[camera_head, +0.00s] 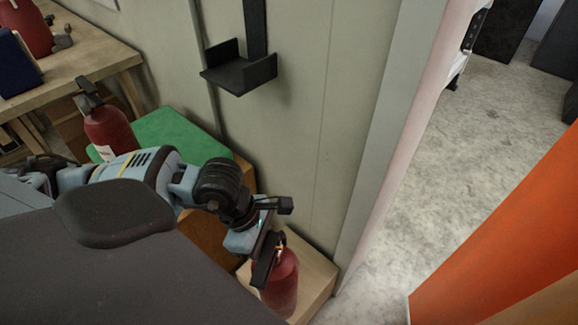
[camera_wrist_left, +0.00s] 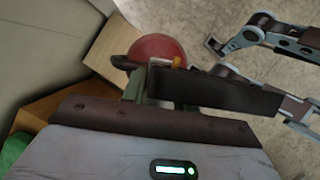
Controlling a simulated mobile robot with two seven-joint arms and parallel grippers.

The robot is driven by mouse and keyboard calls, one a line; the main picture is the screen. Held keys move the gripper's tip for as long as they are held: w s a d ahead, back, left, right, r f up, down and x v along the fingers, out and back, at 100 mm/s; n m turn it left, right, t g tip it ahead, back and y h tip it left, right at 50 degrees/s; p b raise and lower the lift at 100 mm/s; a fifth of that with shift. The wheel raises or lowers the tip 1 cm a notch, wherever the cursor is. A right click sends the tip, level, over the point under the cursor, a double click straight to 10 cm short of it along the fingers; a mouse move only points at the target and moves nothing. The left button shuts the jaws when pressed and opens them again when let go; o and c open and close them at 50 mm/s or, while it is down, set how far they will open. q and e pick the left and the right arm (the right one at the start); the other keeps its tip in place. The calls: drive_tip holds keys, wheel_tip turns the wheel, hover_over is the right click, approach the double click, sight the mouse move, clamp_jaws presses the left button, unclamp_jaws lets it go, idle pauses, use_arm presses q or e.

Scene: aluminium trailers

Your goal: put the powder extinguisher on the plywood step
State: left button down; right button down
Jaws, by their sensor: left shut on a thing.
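The held red extinguisher (camera_head: 281,283) is upright, or nearly so, at the plywood step (camera_head: 317,272). My left gripper (camera_head: 268,255) is shut on its top. I cannot tell whether its base touches the step. In the left wrist view the red body (camera_wrist_left: 158,48) shows beyond the dark grip, and the pale step (camera_wrist_left: 112,50) shows beside it. My right gripper (camera_wrist_left: 222,58) appears at the upper right of the left wrist view, empty, its fingertips apart. It does not show in the head view.
A second red extinguisher (camera_head: 108,132) stands at left beside a green surface (camera_head: 170,133). A black bracket (camera_head: 240,74) hangs on the wall above. A wooden bench (camera_head: 85,65) is at upper left. An orange panel (camera_head: 510,240) stands at right; grey floor (camera_head: 410,190) lies between.

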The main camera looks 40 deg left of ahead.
use_arm(q)
drive_tip(key=f+n, duration=0.1)
drive_tip(key=n, duration=0.1)
drive_tip(key=s+a+f+n+t+b, duration=0.1)
drive_tip(key=n, duration=0.1)
drive_tip(key=shift+a+t+y, duration=0.1)
drive_tip(key=shift+t+y, duration=0.2)
drive_tip(key=shift+y, duration=0.1)
drive_tip(key=n, duration=0.1)
drive_tip(key=a+f+n, duration=0.1)
drive_tip(key=n, duration=0.1)
drive_tip(key=shift+s+t+y+b, duration=0.3)
drive_tip(key=shift+y+b, duration=0.1)
drive_tip(key=n, duration=0.2)
drive_tip(key=a+n+y, duration=0.1)
drive_tip(key=shift+s+a+f+t+b, duration=0.1)
drive_tip(key=shift+s+f+t+b, duration=0.2)
drive_tip(key=shift+s+b, duration=0.1)
drive_tip(key=shift+s+a+f+n+y+b, duration=0.15)
drive_tip(key=shift+a+n+y, duration=0.15)
drive_tip(key=shift+n, duration=0.4)
drive_tip(key=shift+a+r+n+y+b, duration=0.15)
drive_tip(key=shift+a+n+y, duration=0.15)
drive_tip(key=shift+n, duration=0.4)
drive_tip(key=shift+f, duration=0.1)
